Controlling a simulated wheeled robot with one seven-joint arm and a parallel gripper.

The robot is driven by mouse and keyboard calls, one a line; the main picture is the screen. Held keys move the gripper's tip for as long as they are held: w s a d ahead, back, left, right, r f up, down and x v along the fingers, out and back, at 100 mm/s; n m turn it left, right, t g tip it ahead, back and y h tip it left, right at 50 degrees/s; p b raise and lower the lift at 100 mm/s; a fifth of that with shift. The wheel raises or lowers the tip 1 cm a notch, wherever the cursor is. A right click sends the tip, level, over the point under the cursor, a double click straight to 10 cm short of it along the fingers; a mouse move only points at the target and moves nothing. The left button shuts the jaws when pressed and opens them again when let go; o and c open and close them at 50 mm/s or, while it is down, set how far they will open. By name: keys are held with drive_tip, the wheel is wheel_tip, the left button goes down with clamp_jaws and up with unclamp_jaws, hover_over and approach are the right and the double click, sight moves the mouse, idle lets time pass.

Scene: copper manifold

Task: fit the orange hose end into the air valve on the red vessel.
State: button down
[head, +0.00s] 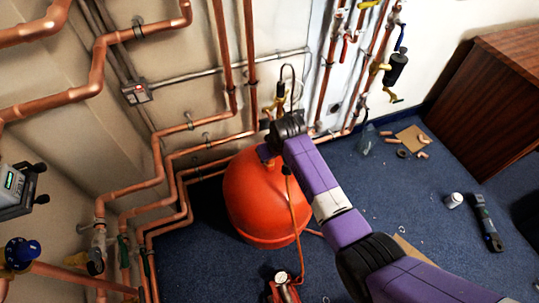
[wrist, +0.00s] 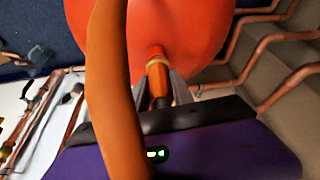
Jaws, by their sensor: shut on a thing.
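The red vessel (head: 262,200) stands on the blue carpet against the copper pipes, and its curved side fills the top of the wrist view (wrist: 195,25). My gripper (head: 268,152) is at the vessel's top. In the wrist view its grey fingers (wrist: 160,92) are shut on the orange hose end (wrist: 158,84), which has a brass-coloured, darker fitting toward the vessel. The fitting's tip meets a small red-orange stub on the vessel, apparently the air valve (wrist: 155,51). I cannot tell whether it is seated. The orange hose (head: 293,205) hangs from my gripper; close up, it crosses the wrist view.
A red pump with a gauge (head: 283,280) stands on the floor in front of the vessel. Copper pipes (head: 160,170) run behind and left of it. A wooden cabinet (head: 490,90), a white cup (head: 453,200) and a dark tool (head: 487,222) are at right. Carpet between is mostly clear.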

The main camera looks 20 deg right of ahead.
drive_tip(key=shift+f, duration=0.25)
drive_tip(key=c, duration=1)
unclamp_jaws()
drive_tip(key=shift+p+v, duration=0.65)
drive_tip(key=shift+v, duration=3.25)
